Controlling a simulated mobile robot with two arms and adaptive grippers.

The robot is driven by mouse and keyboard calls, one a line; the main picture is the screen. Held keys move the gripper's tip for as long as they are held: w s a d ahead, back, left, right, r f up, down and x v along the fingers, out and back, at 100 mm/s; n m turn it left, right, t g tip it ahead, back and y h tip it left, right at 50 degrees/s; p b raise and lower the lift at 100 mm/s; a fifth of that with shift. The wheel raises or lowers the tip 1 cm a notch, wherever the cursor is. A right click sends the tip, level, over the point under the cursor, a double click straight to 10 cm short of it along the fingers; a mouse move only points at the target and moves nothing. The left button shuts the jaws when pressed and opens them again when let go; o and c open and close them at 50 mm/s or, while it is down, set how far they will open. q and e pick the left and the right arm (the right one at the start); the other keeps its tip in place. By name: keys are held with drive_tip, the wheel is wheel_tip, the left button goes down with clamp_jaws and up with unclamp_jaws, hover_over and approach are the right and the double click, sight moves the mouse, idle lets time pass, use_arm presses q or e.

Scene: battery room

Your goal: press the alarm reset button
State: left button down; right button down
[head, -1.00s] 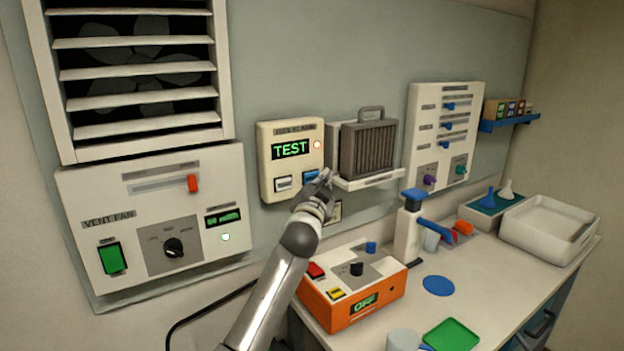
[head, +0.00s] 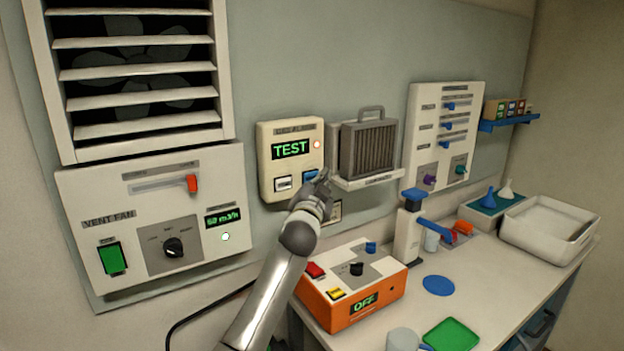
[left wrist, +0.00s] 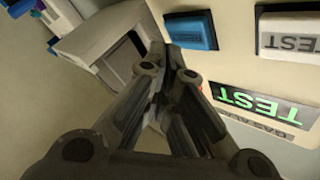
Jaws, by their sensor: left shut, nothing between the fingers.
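The alarm box (head: 291,133) on the wall is cream, with a green TEST display (head: 290,149) and a lit reddish lamp. Below the display are a white button (head: 283,184) and a blue button (head: 310,175), which I take for the reset. In the left wrist view the blue button (left wrist: 190,30) sits beside the white one (left wrist: 288,35), marked TEST; the blue label is unreadable. My left gripper (head: 323,180) is shut and empty, just in front of the box's lower right corner, its tips close to the blue button. I cannot tell whether they touch. My right gripper is not in view.
A filter unit (head: 368,148) on a white shelf (head: 370,182) stands close right of the alarm box. An orange device (head: 352,296) showing OFF sits on the bench below. The vent fan panel (head: 155,222) is at left.

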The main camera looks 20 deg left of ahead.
use_arm(q)
drive_tip(key=shift+a, duration=0.1)
idle(0.5)
drive_tip(key=shift+w+a, duration=0.25)
drive_tip(key=shift+w+a, duration=0.25)
drive_tip(key=shift+a, duration=0.1)
idle(0.8)
drive_tip(key=shift+d, duration=0.1)
drive_tip(key=shift+s+d, duration=0.55)
drive_tip(key=s+d, duration=0.1)
drive_tip(key=d, duration=0.1)
drive_tip(key=s+d+p, duration=0.1)
drive_tip(key=s+d, duration=0.1)
idle(0.6)
